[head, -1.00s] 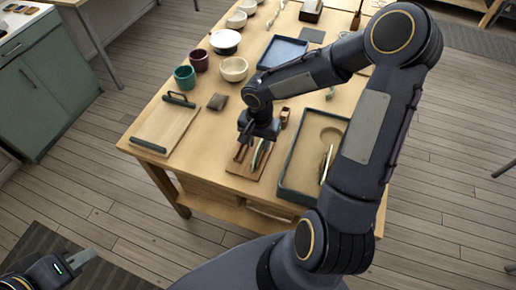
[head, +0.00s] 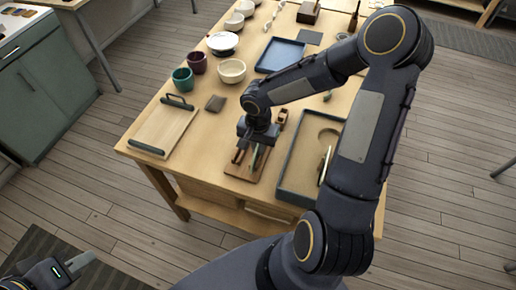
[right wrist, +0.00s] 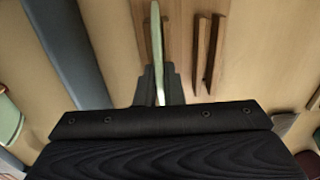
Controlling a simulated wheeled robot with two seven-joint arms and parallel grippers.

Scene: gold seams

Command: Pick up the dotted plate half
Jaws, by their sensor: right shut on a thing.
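A thin pale plate half (right wrist: 157,45) stands on edge, seen nearly edge-on in the right wrist view; no dots can be made out from this angle. My right gripper (right wrist: 158,92) is shut on its near part. In the head view my right gripper (head: 252,152) is down at the brown wooden rack (head: 238,171), and its fingers hide most of the piece. The rack's wooden slats (right wrist: 203,55) show beside the piece in the wrist view. My left gripper (head: 82,263) is low at the left, away from the table; its finger gap is unclear.
A grey-rimmed tray (head: 297,165) stands right of the rack, with another plate piece (head: 325,163) upright in it. A board with dark handles (head: 168,128) lies left. Cups, bowls and a blue tray (head: 281,55) stand farther back. A tape dispenser (head: 281,117) is close behind my gripper.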

